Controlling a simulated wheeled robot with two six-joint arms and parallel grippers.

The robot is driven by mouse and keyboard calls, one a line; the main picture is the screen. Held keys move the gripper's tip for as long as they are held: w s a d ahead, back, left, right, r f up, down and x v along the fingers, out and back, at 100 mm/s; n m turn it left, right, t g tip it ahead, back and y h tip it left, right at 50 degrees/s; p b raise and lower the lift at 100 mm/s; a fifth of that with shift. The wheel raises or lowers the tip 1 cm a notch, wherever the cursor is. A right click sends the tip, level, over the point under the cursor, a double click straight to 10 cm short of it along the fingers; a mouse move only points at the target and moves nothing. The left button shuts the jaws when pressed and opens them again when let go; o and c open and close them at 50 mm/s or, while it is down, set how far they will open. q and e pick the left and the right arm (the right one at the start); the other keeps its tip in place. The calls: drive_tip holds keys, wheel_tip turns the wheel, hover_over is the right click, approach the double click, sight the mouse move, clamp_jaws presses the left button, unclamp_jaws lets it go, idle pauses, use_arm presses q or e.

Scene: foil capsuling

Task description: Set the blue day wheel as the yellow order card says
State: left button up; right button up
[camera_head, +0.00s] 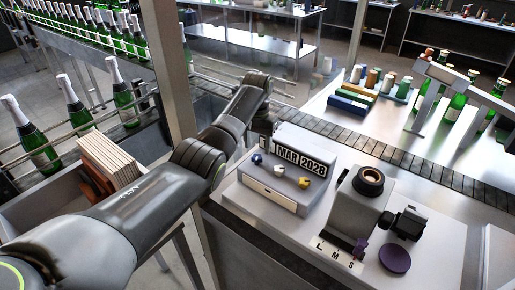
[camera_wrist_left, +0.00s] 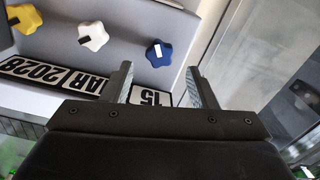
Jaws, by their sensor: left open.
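The blue day wheel (camera_wrist_left: 159,53) is a small star-shaped knob with a white mark, on the sloped front of a grey date stamper (camera_head: 271,193). It also shows in the head view (camera_head: 257,159). My left gripper (camera_wrist_left: 160,76) is open, with the wheel just beyond and between its fingertips, apart from them. In the head view, my left gripper (camera_head: 267,127) is small and partly hidden at the stamper's left end. The date plates, upside down in the wrist view, read 15 (camera_wrist_left: 150,97), MAR and 2028. I cannot make out a yellow order card. My right gripper is not in view.
A white knob (camera_wrist_left: 93,36) and a yellow knob (camera_wrist_left: 22,17) sit beside the blue one. A grey machine (camera_head: 358,200) marked L, M, S and a purple disc (camera_head: 394,258) stand to the right. A conveyor (camera_head: 400,150) runs behind. Bottles (camera_head: 75,100) stand at left.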

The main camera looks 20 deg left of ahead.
sight(258, 155)
use_arm(q)
drive_tip(key=shift+f, duration=1.9)
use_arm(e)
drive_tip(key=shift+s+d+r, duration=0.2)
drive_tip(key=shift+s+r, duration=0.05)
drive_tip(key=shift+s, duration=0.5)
use_arm(q)
drive_tip(key=c, duration=1)
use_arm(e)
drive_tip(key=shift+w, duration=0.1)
